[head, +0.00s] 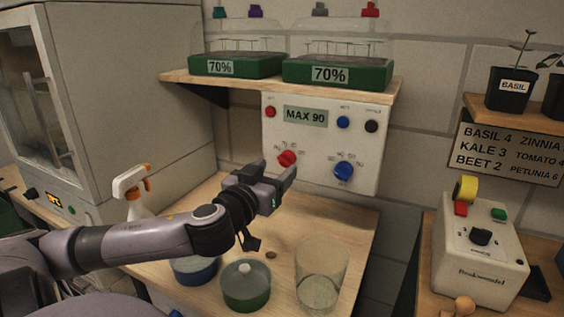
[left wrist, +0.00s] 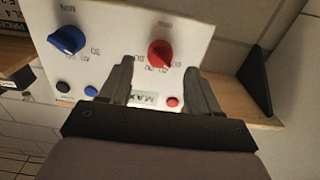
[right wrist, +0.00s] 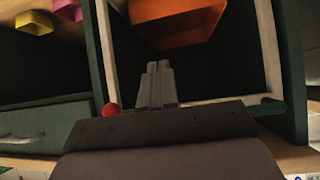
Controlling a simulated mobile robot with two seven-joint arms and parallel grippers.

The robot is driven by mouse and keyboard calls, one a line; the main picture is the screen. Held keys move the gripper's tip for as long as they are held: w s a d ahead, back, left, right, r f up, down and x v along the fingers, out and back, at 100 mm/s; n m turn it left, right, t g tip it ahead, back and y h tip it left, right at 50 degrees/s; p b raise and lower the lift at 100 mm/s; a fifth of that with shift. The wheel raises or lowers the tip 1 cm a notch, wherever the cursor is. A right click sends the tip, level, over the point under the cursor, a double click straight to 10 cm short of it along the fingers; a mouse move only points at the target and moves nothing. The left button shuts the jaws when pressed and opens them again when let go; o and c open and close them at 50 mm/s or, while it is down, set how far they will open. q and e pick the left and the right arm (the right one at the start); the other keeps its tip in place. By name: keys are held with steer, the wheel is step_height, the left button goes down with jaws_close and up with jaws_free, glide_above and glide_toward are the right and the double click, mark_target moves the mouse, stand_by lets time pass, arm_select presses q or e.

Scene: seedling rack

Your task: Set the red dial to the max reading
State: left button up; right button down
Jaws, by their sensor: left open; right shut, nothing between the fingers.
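The red dial (head: 286,158) is a round knob on the lower left of a white wall panel (head: 315,178) with a plate reading MAX 90. It also shows in the left wrist view (left wrist: 160,53), with scale marks around it. My left gripper (head: 275,170) is open just in front of the panel, near the red dial. In the left wrist view the dial appears beyond and between the fingertips; I see no clear contact. The number its pointer shows is too small to read. My right gripper (right wrist: 158,82) is shut and empty in its wrist view, away from the panel.
A blue dial (head: 344,171) sits right of the red one, with small red, blue and black buttons above. A shelf (head: 215,79) with green trays hangs overhead. Below are a spray bottle (head: 130,190), jars and a clear glass (head: 322,270). The right wrist view shows a dark green frame (right wrist: 290,75).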

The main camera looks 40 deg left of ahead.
mark_target(283, 163)
arm_select(q)
steer(key=shift+p+x, duration=0.4)
steer(key=shift+x, duration=1.65)
steer(key=c, duration=1)
